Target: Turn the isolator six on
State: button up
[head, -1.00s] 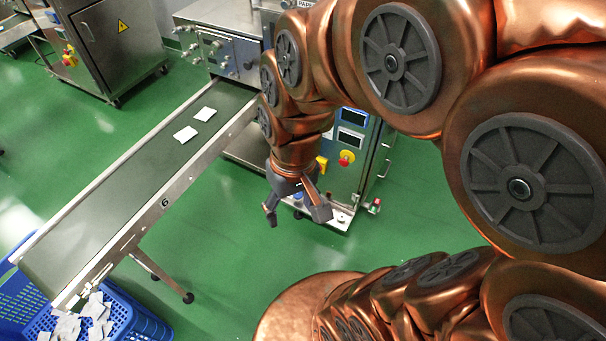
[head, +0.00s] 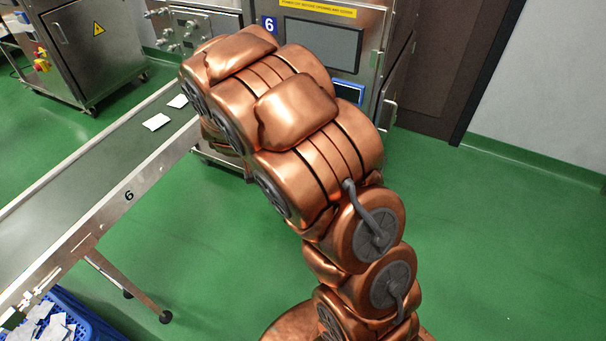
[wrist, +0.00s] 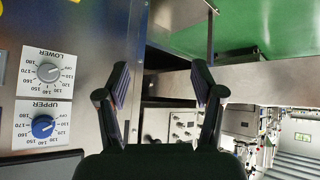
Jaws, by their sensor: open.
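The machine marked with a blue 6 plate (head: 269,25) stands behind my arm in the head view. Its isolator switch is not visible in either current view; my arm covers much of the machine's front. My gripper (wrist: 160,85) shows in the wrist view, open and empty, its two dark fingers apart. In that view the steel panel (wrist: 105,30) lies at the left, with a grey LOWER dial (wrist: 47,73) and a blue UPPER dial (wrist: 42,127). The picture is turned, so the dial lettering appears upside down. In the head view my gripper is hidden.
A conveyor (head: 128,190) marked 6, with white teabags (head: 156,122) on it, runs along the left. A blue crate (head: 75,318) stands at its lower end. Another steel cabinet (head: 95,50) stands at upper left. Green floor is clear at right.

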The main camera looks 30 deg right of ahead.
jog(key=s+d+f+t+h+b, duration=0.1)
jog(key=d+f+h+b, duration=0.6)
jog(key=f, duration=0.5)
jog(key=d+f+h+b, duration=0.5)
jog(key=d+f+b, duration=0.2)
jog(key=d+f, duration=0.3)
jog(key=b+x, duration=0.2)
jog(key=x, duration=0.4)
jog(key=shift+w+a+f, duration=0.2)
jog(key=shift+w+f, duration=0.2)
jog(key=shift+f, duration=0.1)
jog(key=shift+c, duration=0.3)
jog(key=c, duration=1.1)
